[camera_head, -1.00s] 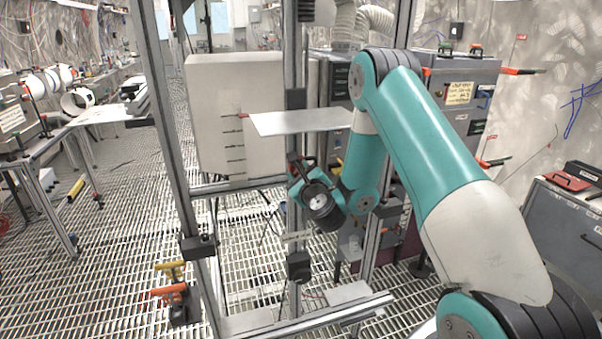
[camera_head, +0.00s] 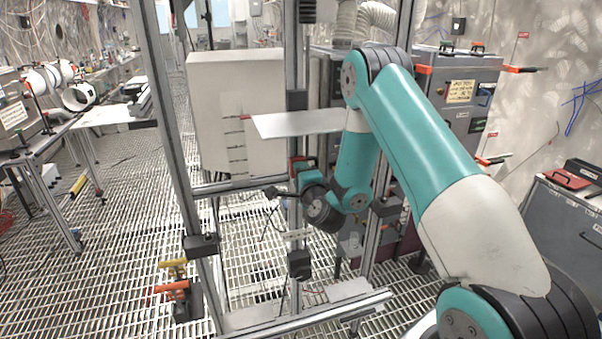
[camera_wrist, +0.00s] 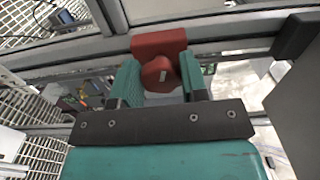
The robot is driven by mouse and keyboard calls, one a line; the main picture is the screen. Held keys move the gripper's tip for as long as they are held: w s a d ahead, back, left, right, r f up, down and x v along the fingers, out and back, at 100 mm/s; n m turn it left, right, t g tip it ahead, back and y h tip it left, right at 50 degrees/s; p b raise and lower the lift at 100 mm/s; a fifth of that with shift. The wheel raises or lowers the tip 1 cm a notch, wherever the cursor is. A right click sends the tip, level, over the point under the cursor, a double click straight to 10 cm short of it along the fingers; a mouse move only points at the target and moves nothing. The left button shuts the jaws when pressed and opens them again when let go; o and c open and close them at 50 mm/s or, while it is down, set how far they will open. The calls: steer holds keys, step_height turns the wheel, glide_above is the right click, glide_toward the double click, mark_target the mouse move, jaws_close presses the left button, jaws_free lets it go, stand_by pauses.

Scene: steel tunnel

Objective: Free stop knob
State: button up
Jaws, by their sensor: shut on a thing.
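The red stop knob (camera_wrist: 159,74) shows in the wrist view as a round red piece in front of a red block (camera_wrist: 158,41) on the grey frame. My gripper (camera_wrist: 157,78) has its teal fingers on either side of the round knob and is shut on it. In the head view, my gripper (camera_head: 303,168) is at the middle upright of the metal frame, below a thin white plate. A little red shows there, but most of the knob is hidden by my wrist.
The metal frame's uprights (camera_head: 293,75) and lower rail stand close around my wrist. A thin white plate (camera_head: 285,124) juts out above it. A large pale box (camera_head: 235,90) stands behind. Orange and yellow handled clamps (camera_head: 174,287) are at the lower left. Grating floor lies open at left.

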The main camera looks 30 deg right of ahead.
steer(key=n+p, duration=0.1)
steer(key=n, duration=0.4)
steer(key=shift+f, duration=0.1)
stand_by(0.5)
steer(key=o, duration=0.9)
